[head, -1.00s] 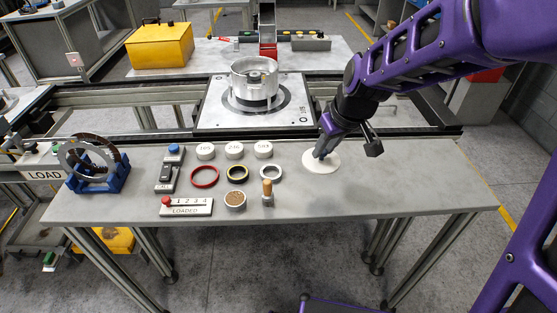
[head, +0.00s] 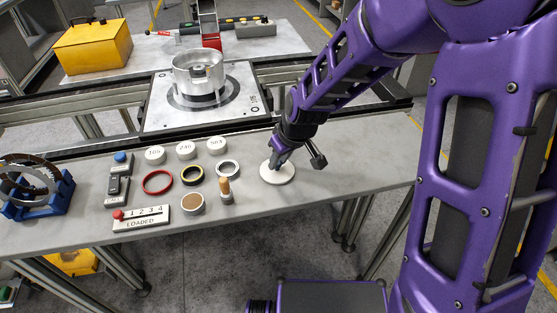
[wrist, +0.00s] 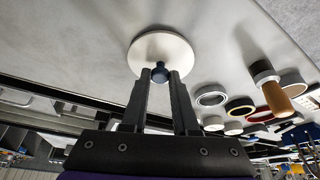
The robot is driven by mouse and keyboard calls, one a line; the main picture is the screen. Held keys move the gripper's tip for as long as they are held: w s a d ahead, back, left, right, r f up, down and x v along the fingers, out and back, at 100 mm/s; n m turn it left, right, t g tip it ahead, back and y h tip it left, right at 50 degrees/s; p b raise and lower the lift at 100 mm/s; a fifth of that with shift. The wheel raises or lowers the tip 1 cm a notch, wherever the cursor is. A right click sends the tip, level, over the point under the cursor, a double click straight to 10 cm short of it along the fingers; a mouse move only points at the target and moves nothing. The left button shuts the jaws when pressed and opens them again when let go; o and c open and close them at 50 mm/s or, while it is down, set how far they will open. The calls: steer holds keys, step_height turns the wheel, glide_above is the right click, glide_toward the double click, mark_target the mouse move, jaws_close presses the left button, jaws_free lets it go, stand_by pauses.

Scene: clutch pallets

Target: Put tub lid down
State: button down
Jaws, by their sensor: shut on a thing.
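The tub lid (head: 277,173) is a white disc with a dark blue knob (wrist: 160,74). It is at the right part of the grey workbench, flat and level, on or just above the top; I cannot tell whether it touches. My gripper (head: 278,158) comes down from above, and in the wrist view my gripper (wrist: 160,76) has both fingers closed around the knob. The white disc (wrist: 161,50) shows beyond the fingertips. A small round tub (head: 193,204) with brown contents stands open to the left, near the front edge.
A wooden-handled brush (head: 225,191) stands left of the lid, with a white ring (head: 228,169) behind it. The bench right of the lid is clear.

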steer(key=shift+f, duration=0.2)
steer(key=c, duration=0.7)
jaws_free()
steer(key=shift+r, duration=0.1)
steer(key=shift+r, duration=0.1)
